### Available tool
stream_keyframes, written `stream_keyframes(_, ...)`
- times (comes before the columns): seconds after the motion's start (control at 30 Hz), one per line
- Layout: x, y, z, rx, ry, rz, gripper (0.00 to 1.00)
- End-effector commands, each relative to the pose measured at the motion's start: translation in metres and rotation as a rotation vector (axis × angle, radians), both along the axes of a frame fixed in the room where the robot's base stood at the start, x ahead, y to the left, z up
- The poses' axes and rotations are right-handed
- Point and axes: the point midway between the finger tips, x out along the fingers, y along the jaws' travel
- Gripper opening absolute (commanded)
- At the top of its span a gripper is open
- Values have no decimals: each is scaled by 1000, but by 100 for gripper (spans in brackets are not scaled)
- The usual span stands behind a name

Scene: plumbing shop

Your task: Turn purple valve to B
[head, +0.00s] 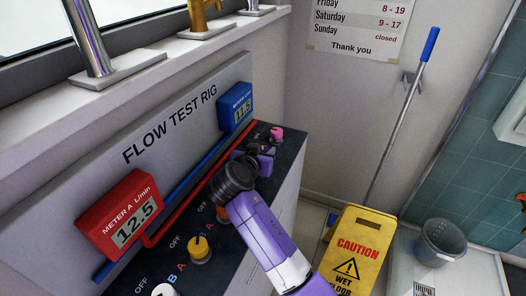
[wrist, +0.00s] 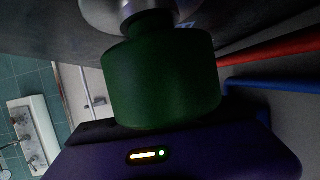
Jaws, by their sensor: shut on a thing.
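The flow test rig (head: 285,165) has a row of valve knobs along its dark top. A pink-purple knob (head: 276,133) stands at the far end, small and partly blocked, and its pointer cannot be read. My gripper (head: 255,160) is just on the near side of it, low over the panel. In the wrist view a green knob (wrist: 162,82) on a metal collar fills the middle, right against my purple hand. My gripper is shut on this green knob. The fingertips are hidden behind it. In the head view my arm hides the green knob.
The red meter A (head: 127,216) reads 12.5; the blue meter (head: 236,108) reads about 11.5. A yellow caution sign (head: 361,248) and a bucket (head: 443,241) stand right.

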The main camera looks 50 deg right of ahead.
Motion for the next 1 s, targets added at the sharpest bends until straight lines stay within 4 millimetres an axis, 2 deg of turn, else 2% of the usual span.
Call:
stream_keyframes(0.03, 0, 1, -2, 3, 3, 3, 41)
stream_keyframes(0.13, 0, 1, -2, 2, 2, 3, 59)
stream_keyframes(0.43, 0, 0, 0, 1, 1, 1, 59)
stream_keyframes(0.57, 1, 0, 7, 0, -2, 1, 59)
stream_keyframes(0.77, 1, 0, 42, 0, -6, 0, 59)
stream_keyframes(1.0, 1, 0, 97, 1, -6, 2, 59)
